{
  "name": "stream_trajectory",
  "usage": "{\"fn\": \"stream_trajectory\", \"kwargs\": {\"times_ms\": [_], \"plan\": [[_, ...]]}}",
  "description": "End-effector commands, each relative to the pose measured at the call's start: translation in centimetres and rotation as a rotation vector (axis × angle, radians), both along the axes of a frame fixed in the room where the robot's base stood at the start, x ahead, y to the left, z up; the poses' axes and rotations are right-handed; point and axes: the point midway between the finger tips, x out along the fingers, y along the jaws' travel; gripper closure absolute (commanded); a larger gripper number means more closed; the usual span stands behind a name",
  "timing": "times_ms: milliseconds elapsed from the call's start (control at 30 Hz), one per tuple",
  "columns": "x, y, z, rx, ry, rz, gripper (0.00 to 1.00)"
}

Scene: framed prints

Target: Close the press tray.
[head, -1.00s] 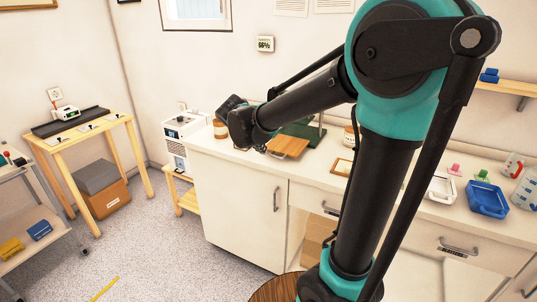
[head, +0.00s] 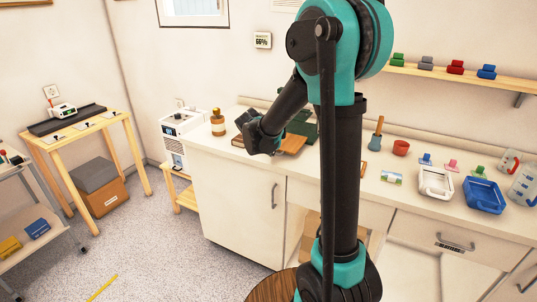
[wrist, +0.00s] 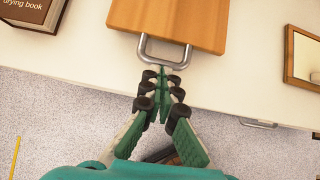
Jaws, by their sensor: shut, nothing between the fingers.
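The press tray is a wooden board (wrist: 168,18) with a grey metal loop handle (wrist: 148,55) on its near edge. In the head view the tray (head: 292,144) shows partly behind my gripper, in front of the dark green press (head: 303,125). My gripper (wrist: 163,72) is shut and empty, its fingertips pointing at the handle's middle. The tips are at or just short of the handle; I cannot tell whether they touch.
A brown drying book (wrist: 32,14) lies left of the tray. A wooden frame (wrist: 302,57) lies to the right. A drawer handle (wrist: 258,123) sits on the cabinet front. On the counter's right are a white tray (head: 436,184) and a blue tray (head: 484,196).

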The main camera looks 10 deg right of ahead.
Motion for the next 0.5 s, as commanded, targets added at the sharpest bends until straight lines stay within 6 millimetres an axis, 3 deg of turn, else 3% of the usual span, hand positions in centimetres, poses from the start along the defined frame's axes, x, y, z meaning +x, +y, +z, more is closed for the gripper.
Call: {"fn": "stream_trajectory", "kwargs": {"times_ms": [333, 500], "plan": [[0.1, -0.1, 0.0, 0.000, 0.000, -0.001, 1.00], [1.6, -1.3, 0.0, -0.001, 0.001, -0.003, 1.00]]}}
